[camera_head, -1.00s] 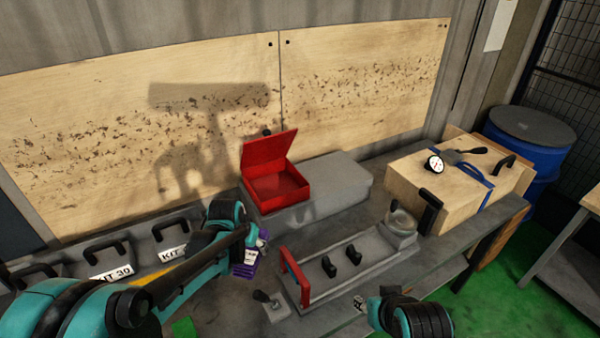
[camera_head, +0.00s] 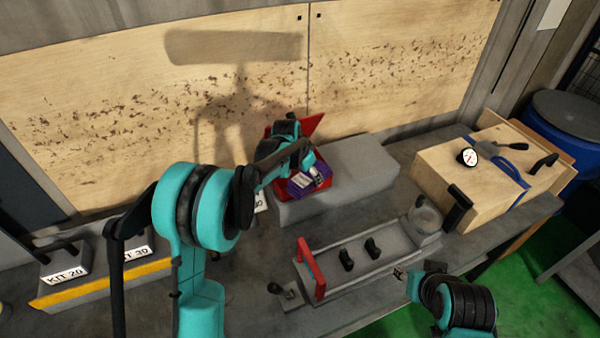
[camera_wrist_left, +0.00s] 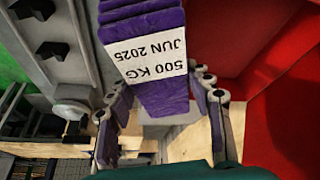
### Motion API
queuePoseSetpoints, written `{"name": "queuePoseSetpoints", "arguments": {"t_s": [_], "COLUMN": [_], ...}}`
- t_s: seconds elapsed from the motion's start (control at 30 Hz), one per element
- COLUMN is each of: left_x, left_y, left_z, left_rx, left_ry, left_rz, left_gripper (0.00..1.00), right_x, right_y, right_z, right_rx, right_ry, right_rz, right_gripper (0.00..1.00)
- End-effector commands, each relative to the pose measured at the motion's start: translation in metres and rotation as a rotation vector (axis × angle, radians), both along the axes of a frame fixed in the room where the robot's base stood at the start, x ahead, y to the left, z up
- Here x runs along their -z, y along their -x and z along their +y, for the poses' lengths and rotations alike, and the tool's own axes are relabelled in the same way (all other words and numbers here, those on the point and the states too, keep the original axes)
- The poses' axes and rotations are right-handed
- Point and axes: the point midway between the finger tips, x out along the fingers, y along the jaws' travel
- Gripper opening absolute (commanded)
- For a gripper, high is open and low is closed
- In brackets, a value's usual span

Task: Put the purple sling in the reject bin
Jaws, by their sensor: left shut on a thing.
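The purple sling (camera_head: 302,186), folded with a white label, is held by my left gripper (camera_head: 313,168). In the left wrist view the sling (camera_wrist_left: 158,92) sits between the two fingers, its label reading 500 KG JUN 2025. The red reject bin (camera_head: 367,184) stands with its lid (camera_head: 308,126) open. In the head view the sling overlaps the bin's opening. In the wrist view the bin's red wall (camera_wrist_left: 285,110) lies right of the sling. I cannot tell how far the sling is above the bin floor. My right gripper (camera_head: 400,273) is small at the front, its fingers unclear.
A wooden box (camera_head: 455,185) with a dial is at right. Kit cases (camera_head: 66,265) stand at left.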

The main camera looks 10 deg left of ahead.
Motion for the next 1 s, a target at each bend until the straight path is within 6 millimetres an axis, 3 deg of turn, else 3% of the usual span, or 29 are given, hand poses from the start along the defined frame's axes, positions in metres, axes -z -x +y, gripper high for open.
{"name": "queuePoseSetpoints", "arguments": {"t_s": [0.1, 0.33, 0.5, 0.73, 0.9, 1.0], "left_x": [0.0, 0.0, 0.024, 0.04, 0.067, 0.071], "left_y": [-0.028, -0.068, -0.067, -0.067, -0.067, -0.074], "left_z": [0.019, 0.046, 0.045, 0.045, 0.045, 0.05], "left_rx": [-0.003, -0.002, 0.0, 0.0, -0.001, -0.001], "left_ry": [0.0, 0.0, 0.001, 0.0, 0.0, 0.0], "left_rz": [0.0, -0.001, -0.001, 0.0, 0.0, -0.001], "left_gripper": [0.11, 0.11, 0.11, 0.11, 0.11, 0.11], "right_x": [0.001, 0.003, 0.007, 0.009, 0.014, 0.015], "right_y": [0.0, 0.0, 0.0, 0.0, 0.0, 0.0], "right_z": [0.0, 0.0, 0.0, 0.0, 0.0, 0.0], "right_rx": [0.0, 0.0, 0.0, 0.0, 0.0, 0.0], "right_ry": [0.0, 0.0, 0.0, 0.0, 0.0, 0.0], "right_rz": [0.0, 0.0, 0.0, 0.0, 0.0, 0.0], "right_gripper": [0.4, 0.4, 0.4, 0.4, 0.4, 0.4]}}
